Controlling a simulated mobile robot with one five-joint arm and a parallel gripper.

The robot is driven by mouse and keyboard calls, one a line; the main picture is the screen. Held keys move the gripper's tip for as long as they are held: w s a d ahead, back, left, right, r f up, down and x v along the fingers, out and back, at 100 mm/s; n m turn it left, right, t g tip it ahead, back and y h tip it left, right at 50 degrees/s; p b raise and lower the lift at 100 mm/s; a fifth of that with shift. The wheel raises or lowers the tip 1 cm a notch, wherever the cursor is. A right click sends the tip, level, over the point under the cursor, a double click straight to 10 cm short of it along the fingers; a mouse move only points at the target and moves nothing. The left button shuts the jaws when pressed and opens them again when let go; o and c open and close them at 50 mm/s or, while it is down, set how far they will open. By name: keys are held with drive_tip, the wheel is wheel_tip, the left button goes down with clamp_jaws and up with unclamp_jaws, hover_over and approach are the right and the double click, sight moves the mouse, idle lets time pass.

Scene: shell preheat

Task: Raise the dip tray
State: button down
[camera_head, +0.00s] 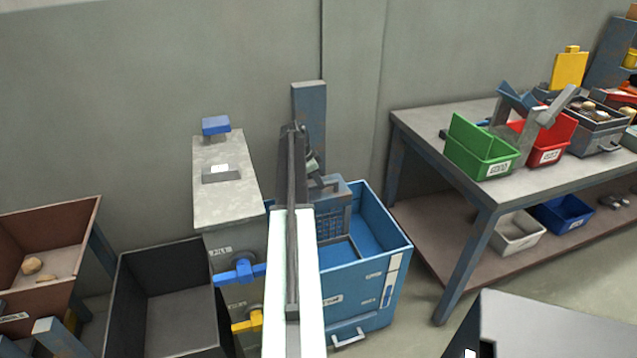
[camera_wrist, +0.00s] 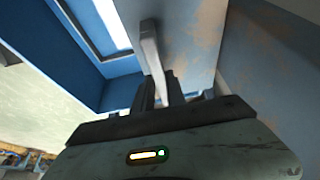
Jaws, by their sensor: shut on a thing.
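The dip tray (camera_head: 331,222) is a grey basket with a perforated side. It sits within the blue tank (camera_head: 376,290), at its back left in the head view, partly hidden by my arm. In the wrist view my gripper (camera_wrist: 160,92) is shut on a pale grey handle (camera_wrist: 149,45), which rises between the fingers. Most of the gripper is hidden behind my arm in the head view. I cannot tell how far the tray's bottom lies below the tank's rim.
A grey cabinet (camera_head: 226,180) with blue and yellow valves stands left of the tank. A black bin (camera_head: 165,262) and a brown bin (camera_head: 55,236) stand further left. A grey post (camera_head: 309,105) rises behind the tank. A workbench (camera_head: 420,128) with a green bin (camera_head: 480,150) stands right.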

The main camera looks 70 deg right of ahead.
drive_tip(key=shift+a+r, duration=0.1)
drive_tip(key=shift+r+p, duration=0.25)
drive_tip(key=shift+p, duration=0.2)
wheel_tip(320, 180, up, 25)
drive_tip(key=p, duration=2.4)
drive_tip(key=shift+d+f+p, duration=0.2)
drive_tip(key=shift+p, duration=0.1)
drive_tip(key=c, duration=1.4)
unclamp_jaws()
drive_tip(key=shift+o, duration=0.2)
drive_tip(key=shift+a+r, duration=0.1)
drive_tip(key=shift+r, duration=0.05)
drive_tip(key=p+v, duration=0.7)
drive_tip(key=shift+r, duration=0.25)
